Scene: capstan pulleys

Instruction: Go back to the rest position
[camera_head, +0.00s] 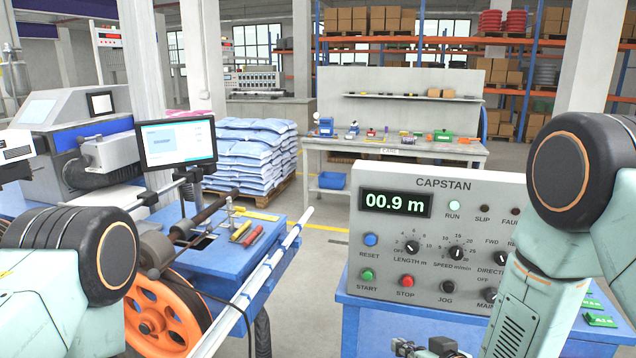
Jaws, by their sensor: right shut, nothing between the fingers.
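My right gripper (430,349) shows only in part at the bottom edge, in front of the capstan control panel (460,192). It is shut with nothing held, and it is apart from the panel's knobs. My right arm comes down along the right side and covers the panel's right edge. My left arm shows at the lower left, but its gripper is out of the picture. The panel display reads 00.9 m and the RUN lamp (454,208) is pale green.
A blue machine table (215,270) with a shaft, an orange wheel (165,312) and a long white rail (250,290) stands at the left. A monitor (176,143) stands behind it. Sacks on a pallet (250,155) and a workbench (395,150) are farther back. Floor shows between the tables.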

